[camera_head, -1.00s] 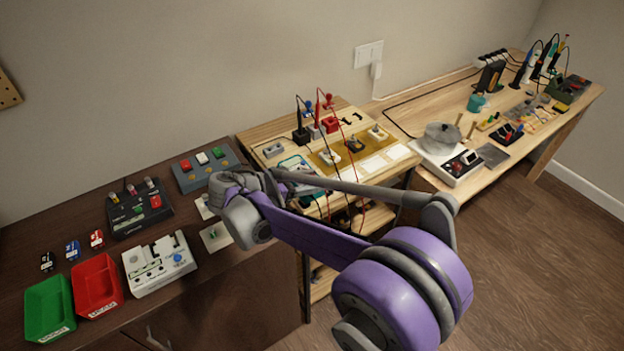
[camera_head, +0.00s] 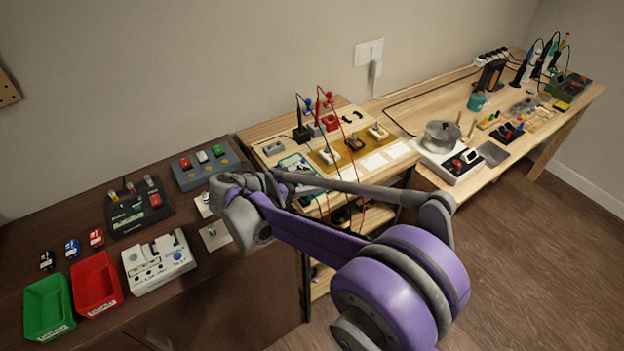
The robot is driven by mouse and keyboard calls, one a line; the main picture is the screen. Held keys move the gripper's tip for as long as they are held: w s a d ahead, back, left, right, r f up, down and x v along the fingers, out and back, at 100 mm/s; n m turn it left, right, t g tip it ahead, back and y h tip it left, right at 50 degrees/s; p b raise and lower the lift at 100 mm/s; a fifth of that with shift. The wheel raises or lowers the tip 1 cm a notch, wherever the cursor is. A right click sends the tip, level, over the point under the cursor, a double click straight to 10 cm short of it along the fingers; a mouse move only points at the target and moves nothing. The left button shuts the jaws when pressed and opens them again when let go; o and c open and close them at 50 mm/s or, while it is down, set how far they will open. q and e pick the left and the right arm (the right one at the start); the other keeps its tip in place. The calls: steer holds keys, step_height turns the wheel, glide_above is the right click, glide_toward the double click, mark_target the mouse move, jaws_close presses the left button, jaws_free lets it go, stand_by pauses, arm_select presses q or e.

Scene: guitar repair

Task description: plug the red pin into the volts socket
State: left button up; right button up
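A red probe (camera_head: 318,107) stands upright at the back of the middle bench, with a thin red lead running from it. A black probe (camera_head: 299,118) stands to its left in a dark holder. A teal-edged device (camera_head: 291,162) lies at the bench's front left, partly behind my arm. I cannot make out which part is the red pin, and no socket marked volts can be read. My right arm crosses the middle of the view from the lower right, its wrist over the bench's left front. Its gripper fingers do not show. My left gripper is not in view.
A yellow-brown mat (camera_head: 325,159) with small parts lies on the middle bench. The dark bench holds a green bin (camera_head: 47,309), a red bin (camera_head: 97,285), a white box (camera_head: 158,262) and a black switch box (camera_head: 139,208). The right bench (camera_head: 400,116) carries a pot and tools.

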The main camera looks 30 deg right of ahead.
steer(key=shift+f+b, duration=0.4)
steer(key=shift+f, duration=0.35)
steer(key=o, duration=0.8)
steer(key=shift+r, duration=0.1)
steer(key=shift+r+p, duration=1.25)
steer(key=shift+r, duration=0.25)
steer(key=o, duration=0.6)
